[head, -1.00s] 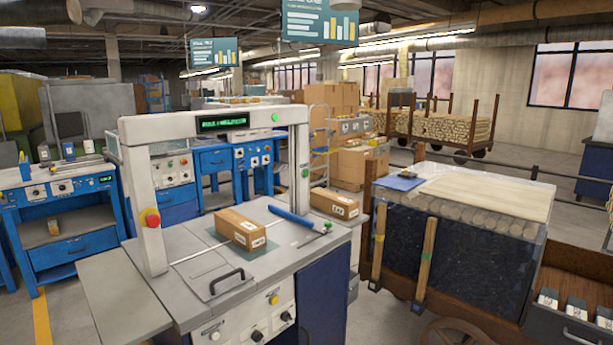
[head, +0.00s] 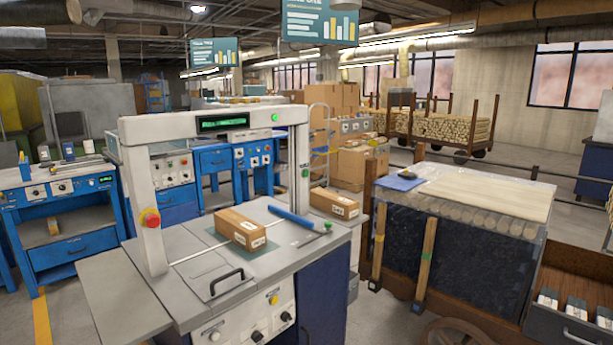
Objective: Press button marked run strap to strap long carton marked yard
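A strapping machine with a white arch (head: 153,185) stands over a grey work table (head: 150,285). A long brown carton (head: 240,229) lies on the table inside the arch, beside the strap slot, with a white label too small to read. A second brown carton (head: 334,204) lies at the table's right back edge. The front panel (head: 243,318) has a yellow button (head: 273,299), a white button (head: 214,336) and black knobs; their markings are not readable. A red knob (head: 150,217) is on the left post. The display (head: 222,123) is lit green. Neither gripper is in view.
A black handle (head: 227,277) stands up at the front.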

